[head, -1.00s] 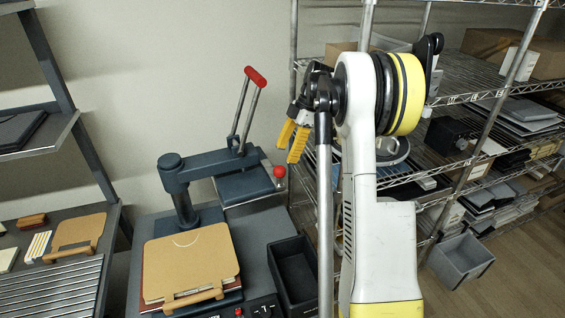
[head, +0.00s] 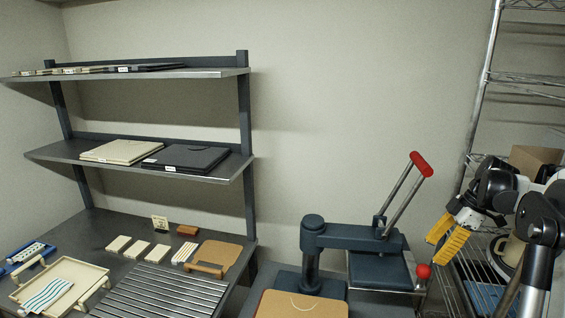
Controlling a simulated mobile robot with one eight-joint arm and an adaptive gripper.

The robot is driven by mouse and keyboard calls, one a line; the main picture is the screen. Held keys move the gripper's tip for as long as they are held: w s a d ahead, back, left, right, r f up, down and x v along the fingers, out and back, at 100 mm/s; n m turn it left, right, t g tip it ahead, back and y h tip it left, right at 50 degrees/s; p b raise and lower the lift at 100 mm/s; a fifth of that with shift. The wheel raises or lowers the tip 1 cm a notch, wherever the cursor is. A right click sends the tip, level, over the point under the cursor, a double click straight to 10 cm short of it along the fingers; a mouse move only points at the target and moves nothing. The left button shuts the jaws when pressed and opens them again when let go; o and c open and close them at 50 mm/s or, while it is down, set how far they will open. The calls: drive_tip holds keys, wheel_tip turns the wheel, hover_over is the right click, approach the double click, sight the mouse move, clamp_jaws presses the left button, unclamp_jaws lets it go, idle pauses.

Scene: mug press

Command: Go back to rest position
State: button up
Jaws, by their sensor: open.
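My gripper (head: 448,237) is at the right of the head view, with its yellow fingers apart and nothing between them. It hangs in front of the wire rack, to the right of the press. My arm is folded at the right edge of the view. The heat press (head: 356,240) has a dark blue swing arm and a raised handle with a red grip (head: 421,164). A red knob (head: 424,271) is at its right side. A tan board (head: 300,305) lies at the press's lower left, cut off by the bottom edge.
A bench (head: 107,232) at left holds a cream tray (head: 88,269), a blue tray (head: 28,252), several small pale blocks, a tan board (head: 217,256) and a slatted metal plate (head: 168,299). Two shelves above hold flat folders (head: 186,158). A wire rack (head: 478,115) stands at right.

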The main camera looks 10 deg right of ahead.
drive_tip(key=s+a+r+m+t+h+b, duration=0.1)
drive_tip(key=s+a+r+m, duration=0.25)
drive_tip(key=a, duration=0.55)
drive_tip(key=s+a+r+m+t+h+b, duration=0.1)
drive_tip(key=s+a+r+m+h, duration=0.2)
drive_tip(key=a, duration=0.6)
drive_tip(key=s+a+f+m+t+b, duration=0.1)
drive_tip(key=s+a+f+m, duration=0.2)
drive_tip(key=s+a, duration=0.3)
drive_tip(key=s+a+f+m+t+b, duration=0.2)
drive_tip(key=s+a+f+m, duration=0.2)
drive_tip(key=s, duration=0.6)
drive_tip(key=shift+a+f+t, duration=0.3)
drive_tip(key=shift+a+f, duration=0.45)
drive_tip(key=shift+a, duration=0.1)
drive_tip(key=shift+m, duration=0.25)
